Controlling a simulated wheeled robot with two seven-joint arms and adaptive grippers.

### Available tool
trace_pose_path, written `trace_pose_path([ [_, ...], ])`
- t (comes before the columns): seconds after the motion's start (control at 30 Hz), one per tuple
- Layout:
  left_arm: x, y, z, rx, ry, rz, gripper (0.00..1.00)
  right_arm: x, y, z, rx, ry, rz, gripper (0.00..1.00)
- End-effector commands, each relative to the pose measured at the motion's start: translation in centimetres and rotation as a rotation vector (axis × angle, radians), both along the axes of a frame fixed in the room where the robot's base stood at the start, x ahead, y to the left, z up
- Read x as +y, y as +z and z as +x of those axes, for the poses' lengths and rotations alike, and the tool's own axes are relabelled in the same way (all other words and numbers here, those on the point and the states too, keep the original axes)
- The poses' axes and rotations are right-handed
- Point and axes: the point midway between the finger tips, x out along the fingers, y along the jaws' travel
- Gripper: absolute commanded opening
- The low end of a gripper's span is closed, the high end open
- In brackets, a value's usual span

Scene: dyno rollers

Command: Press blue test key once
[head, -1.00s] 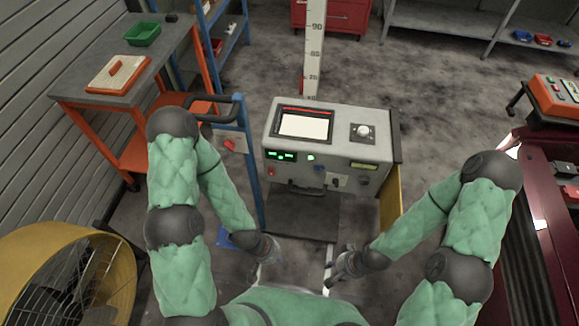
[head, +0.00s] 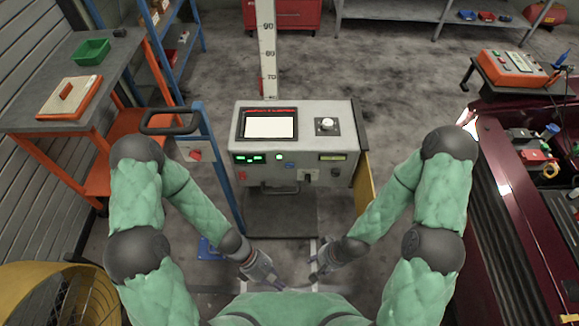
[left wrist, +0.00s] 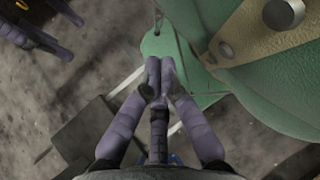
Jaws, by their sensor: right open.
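The grey test console (head: 312,115) stands ahead of me, with a screen, a round knob on top and small controls on its front. My left gripper (head: 268,273) is low in front of the console, away from the key.
A workbench (head: 115,55) with a green bin (head: 91,52) stands at the left, by a blue post (head: 222,170). A yellow fan (head: 35,290) is at lower left. A dark red vehicle (head: 510,205) is at the right. A yellow panel (head: 364,182) flanks the console.

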Motion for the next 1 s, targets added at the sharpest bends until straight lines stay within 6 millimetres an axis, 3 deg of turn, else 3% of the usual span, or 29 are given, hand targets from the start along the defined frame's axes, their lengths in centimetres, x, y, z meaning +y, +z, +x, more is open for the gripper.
trace_pose_path([
  [0.17, -4.8, 2.6, 3.6, 0.273, 0.421, -0.125, 0.00, 0.0, -0.1, 0.0, 0.000, 0.000, 0.000, 0.44],
  [0.37, -7.8, 5.6, 11.7, 0.511, 0.902, -0.340, 0.00, 0.0, -0.2, 0.0, 0.000, 0.000, 0.000, 0.44],
  [0.5, -7.2, 7.1, 18.1, 0.611, 1.198, -0.519, 0.00, 0.0, -0.2, 0.0, 0.000, 0.000, 0.000, 0.44],
  [0.63, -5.3, 8.0, 22.4, 0.652, 1.396, -0.664, 0.00, 0.0, -0.3, 0.0, 0.000, 0.000, 0.000, 0.44],
  [0.8, -3.4, 8.6, 25.1, 0.669, 1.530, -0.775, 0.00, 0.0, -0.3, 0.0, 0.000, 0.000, 0.000, 0.44],
  [1.0, -2.9, 8.8, 25.7, 0.670, 1.557, -0.798, 0.00, 0.0, -0.3, 0.0, 0.000, 0.000, 0.000, 0.44],
])
